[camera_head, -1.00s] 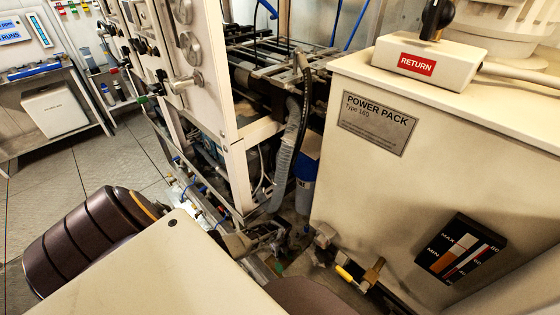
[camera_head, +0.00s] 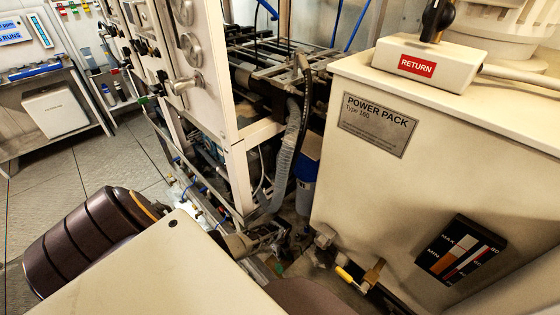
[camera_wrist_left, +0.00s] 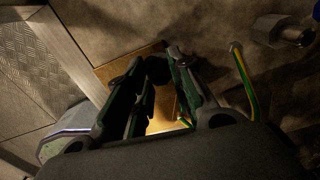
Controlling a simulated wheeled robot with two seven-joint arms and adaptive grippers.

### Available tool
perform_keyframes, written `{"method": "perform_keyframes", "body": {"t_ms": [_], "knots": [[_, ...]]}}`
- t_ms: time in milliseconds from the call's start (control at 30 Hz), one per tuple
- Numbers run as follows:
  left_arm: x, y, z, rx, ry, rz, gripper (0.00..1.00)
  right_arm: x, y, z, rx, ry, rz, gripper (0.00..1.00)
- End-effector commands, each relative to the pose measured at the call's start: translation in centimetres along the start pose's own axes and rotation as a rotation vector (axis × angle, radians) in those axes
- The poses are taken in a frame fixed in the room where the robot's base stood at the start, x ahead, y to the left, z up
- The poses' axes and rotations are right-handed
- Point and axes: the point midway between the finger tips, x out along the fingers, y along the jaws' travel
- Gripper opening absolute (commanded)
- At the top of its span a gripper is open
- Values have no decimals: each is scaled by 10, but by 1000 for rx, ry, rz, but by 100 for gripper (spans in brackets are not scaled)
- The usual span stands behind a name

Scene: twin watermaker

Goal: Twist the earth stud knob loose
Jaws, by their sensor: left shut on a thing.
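My left gripper (camera_head: 280,236) is low on the floor side of the open frame, left of the power pack, small and partly hidden in the head view. In the left wrist view its two dark fingers (camera_wrist_left: 155,62) are closed on a small dark piece (camera_wrist_left: 158,72), which I take to be the earth stud knob. Most of the knob is hidden by the fingers. A brass-coloured plate (camera_wrist_left: 121,68) lies behind the fingers. A green-and-yellow wire (camera_wrist_left: 243,75) stands to their right. My right gripper is not in view.
The cream power pack (camera_head: 350,190) stands close on the right. The metal frame (camera_head: 236,175) and a grey corrugated hose (camera_head: 284,160) rise behind the gripper. A yellow-handled valve (camera_head: 345,274) is low to the right. Open tiled floor (camera_head: 100,165) lies left.

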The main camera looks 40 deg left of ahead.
Motion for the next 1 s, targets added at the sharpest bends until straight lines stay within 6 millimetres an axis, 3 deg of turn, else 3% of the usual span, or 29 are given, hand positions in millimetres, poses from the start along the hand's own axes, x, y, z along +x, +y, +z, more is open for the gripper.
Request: {"method": "perform_keyframes", "body": {"t_ms": [33, 433, 467, 633, 1000], "knots": [[3, 3, -10, -21, 13, 8, 0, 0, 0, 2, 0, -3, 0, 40], [3, 3, -10, -201, 14, 9, 0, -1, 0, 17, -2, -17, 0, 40], [3, 3, -10, -203, 14, 9, 26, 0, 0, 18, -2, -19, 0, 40], [3, 2, -8, -199, 11, 7, 47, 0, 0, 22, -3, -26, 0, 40], [1, 0, -4, -199, 5, 2, 48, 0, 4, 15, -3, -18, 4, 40]]}}
